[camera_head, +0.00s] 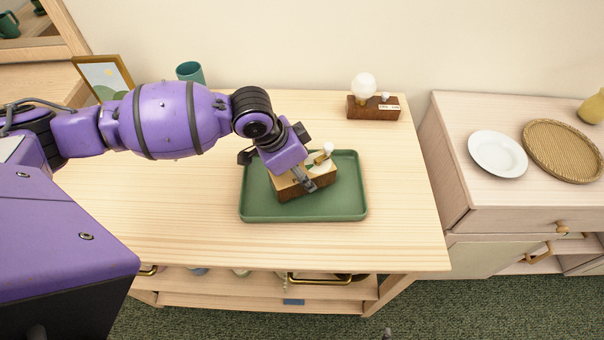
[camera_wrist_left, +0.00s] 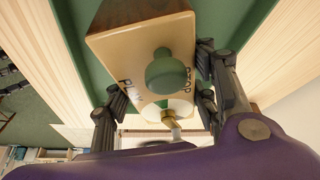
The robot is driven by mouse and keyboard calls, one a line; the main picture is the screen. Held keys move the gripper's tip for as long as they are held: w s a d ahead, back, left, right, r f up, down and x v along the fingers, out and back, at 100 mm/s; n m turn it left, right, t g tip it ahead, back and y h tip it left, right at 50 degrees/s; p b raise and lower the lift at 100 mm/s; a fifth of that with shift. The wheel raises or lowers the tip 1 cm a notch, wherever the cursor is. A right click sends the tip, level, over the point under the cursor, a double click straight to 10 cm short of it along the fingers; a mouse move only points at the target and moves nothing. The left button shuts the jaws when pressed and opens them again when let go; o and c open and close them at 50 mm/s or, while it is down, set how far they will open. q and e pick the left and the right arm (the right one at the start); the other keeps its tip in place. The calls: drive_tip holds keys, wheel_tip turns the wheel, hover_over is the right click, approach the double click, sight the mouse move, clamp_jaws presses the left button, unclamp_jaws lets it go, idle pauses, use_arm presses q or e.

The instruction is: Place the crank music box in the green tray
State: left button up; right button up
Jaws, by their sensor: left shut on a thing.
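The music box (camera_head: 308,189) is a small wooden block with a light top and a white knob or crank. My left gripper (camera_head: 301,178) is shut on it, within the outline of the green tray (camera_head: 345,205) on the wooden table. In the left wrist view the music box (camera_wrist_left: 143,72) sits between the two fingers (camera_wrist_left: 163,95). Its top has a green knob, a metal crank and partly covered lettering. I cannot tell whether its underside touches the tray floor.
Behind the tray stand a wooden-based lamp (camera_head: 373,112), a teal cup (camera_head: 190,72) and a picture frame (camera_head: 104,76). A cabinet on the right holds a white plate (camera_head: 497,154) and a woven tray (camera_head: 563,150). The tabletop (camera_head: 405,205) right of the green tray is clear.

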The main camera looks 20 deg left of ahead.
use_arm(q)
drive_tip(key=shift+f, duration=0.7)
drive_tip(key=shift+f, duration=0.1)
drive_tip(key=o, duration=1.5)
drive_tip(key=shift+a+f, duration=0.1)
drive_tip(key=shift+c, duration=0.2)
drive_tip(key=p+v, duration=0.1)
drive_tip(key=v, duration=1)
drive_tip(key=shift+s+a+r, duration=0.1)
drive_tip(key=shift+s+r, duration=0.1)
drive_tip(key=shift+r, duration=0.4)
drive_tip(key=shift+f, duration=0.1)
